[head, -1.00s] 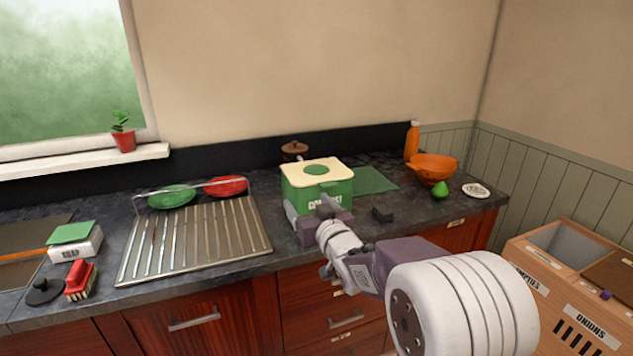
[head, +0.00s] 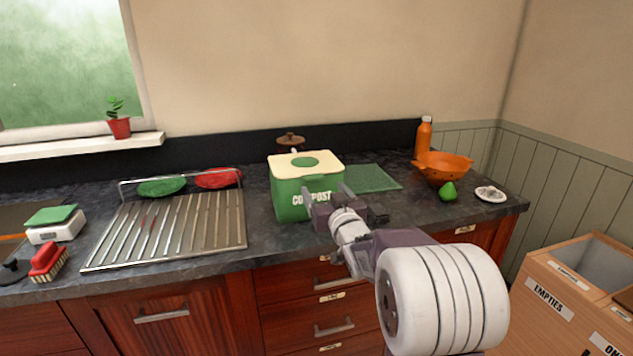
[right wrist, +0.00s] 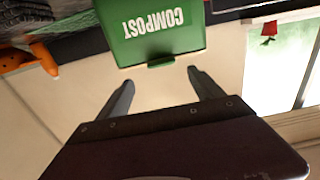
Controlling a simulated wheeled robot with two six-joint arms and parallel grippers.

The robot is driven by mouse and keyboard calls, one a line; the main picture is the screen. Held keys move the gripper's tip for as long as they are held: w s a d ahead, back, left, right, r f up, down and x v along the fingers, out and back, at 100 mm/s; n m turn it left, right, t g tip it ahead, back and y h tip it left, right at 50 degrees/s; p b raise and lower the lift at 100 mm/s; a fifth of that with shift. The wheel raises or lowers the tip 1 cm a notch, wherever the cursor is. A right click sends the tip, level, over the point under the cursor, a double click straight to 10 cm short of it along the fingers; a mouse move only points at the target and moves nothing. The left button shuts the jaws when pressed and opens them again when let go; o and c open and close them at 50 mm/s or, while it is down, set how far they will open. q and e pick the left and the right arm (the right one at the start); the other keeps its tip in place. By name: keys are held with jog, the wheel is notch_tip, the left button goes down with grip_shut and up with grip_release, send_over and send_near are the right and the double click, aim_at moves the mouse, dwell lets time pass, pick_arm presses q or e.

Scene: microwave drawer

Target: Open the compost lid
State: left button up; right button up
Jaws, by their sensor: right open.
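The green compost bin (head: 290,203) stands on the counter with white COMPOST lettering on its front. Its cream lid (head: 283,167) with a green round patch lies closed on top. My right gripper (head: 328,193) is in front of the bin's right part, open and empty. In the right wrist view, which is upside down, the bin (right wrist: 125,38) is beyond the two spread fingers of the gripper (right wrist: 162,88). A small green tab (right wrist: 161,61) at the bin's top front edge sits between and beyond the fingertips, apart from them. My left gripper is not in view.
A metal drying rack (head: 170,230) with plates is left of the bin. A green mat (head: 370,179) lies behind right; a small dark object (head: 378,217) is close right of the gripper. An orange colander (head: 445,167) and green pear (head: 448,192) are farther right.

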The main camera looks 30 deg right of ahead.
aim_at(315, 179)
jog(key=x, duration=0.7)
jog(key=shift+w+a, duration=0.1)
jog(key=shift+w, duration=0.25)
